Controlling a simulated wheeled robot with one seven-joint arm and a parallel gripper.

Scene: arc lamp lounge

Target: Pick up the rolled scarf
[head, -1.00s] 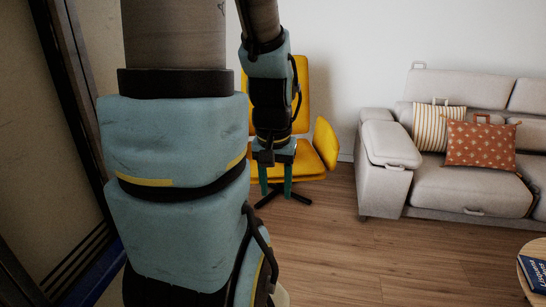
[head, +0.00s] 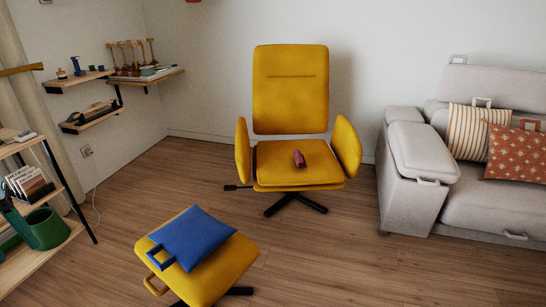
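The rolled scarf looks to be the small dark-red roll (head: 299,159) lying on the seat of the yellow armchair (head: 292,90), a little right of the seat's middle. It is small in the head view, and nothing covers it. The chair faces me, with a tall back and two side arms. My gripper is not in view now.
A yellow footstool (head: 216,275) with a blue cushion (head: 192,238) stands in front of the chair, to the left. A grey sofa (head: 412,160) is at right. Shelves (head: 125,80) line the left wall. Wooden floor (head: 340,260) is clear between footstool and sofa.

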